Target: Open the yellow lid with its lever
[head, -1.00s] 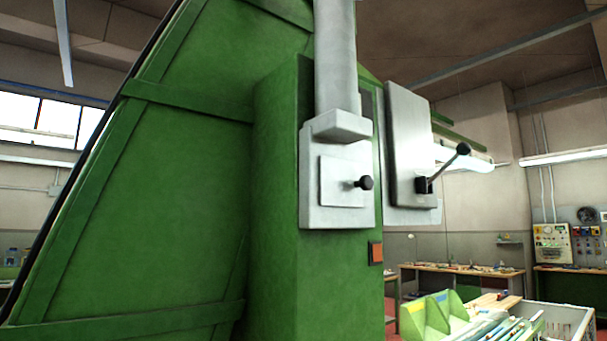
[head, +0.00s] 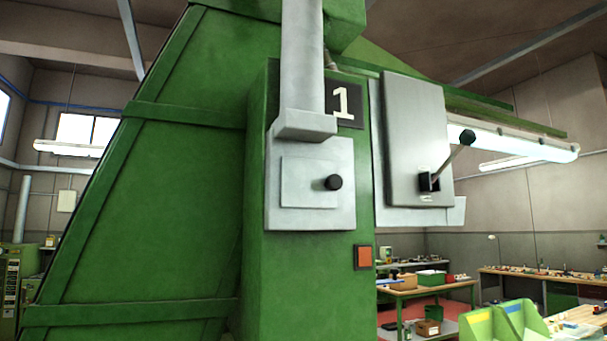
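No yellow lid shows in the head view. A lever with a black ball knob (head: 467,137) sticks up and to the right from a black slot on a grey box (head: 412,135) on the green machine. Whether this lever belongs to the yellow lid cannot be told. My gripper is not in view.
The large green machine (head: 160,210) fills the left and middle. It carries a pale panel with a black knob (head: 333,182), an orange square (head: 363,257) and a "1" plate (head: 344,103). Green bins (head: 505,322) stand lower right, with workbenches (head: 540,273) behind.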

